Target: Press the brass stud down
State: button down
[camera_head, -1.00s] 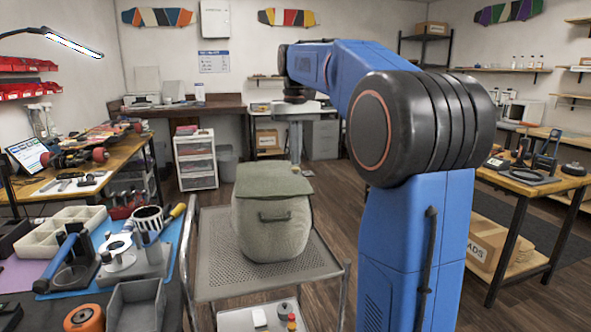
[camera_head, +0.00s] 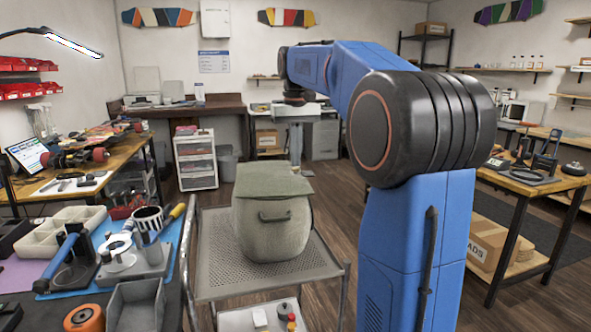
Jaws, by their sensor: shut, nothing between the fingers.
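My arm reaches away toward the back of the room. My gripper (camera_head: 296,160) hangs under the dark wrist, small and far off, beyond the grey-green bag. Its pale fingers look together as one narrow upright shape, with nothing seen between them. The fingertips are close to or behind the bag's top edge, so I cannot tell what they are near or touching. I cannot make out the brass stud in this view.
The bag (camera_head: 270,226) stands on a perforated metal cart (camera_head: 218,272). A bench with tools and trays (camera_head: 138,306) is at left, a drawer unit (camera_head: 195,160) behind. A workbench (camera_head: 530,190) is at right. Floor shows between them.

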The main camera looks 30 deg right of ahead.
jog(key=shift+f, duration=0.85)
dwell(0.9)
notch_tip(320, 180, up, 8)
dwell(1.1)
dwell(0.5)
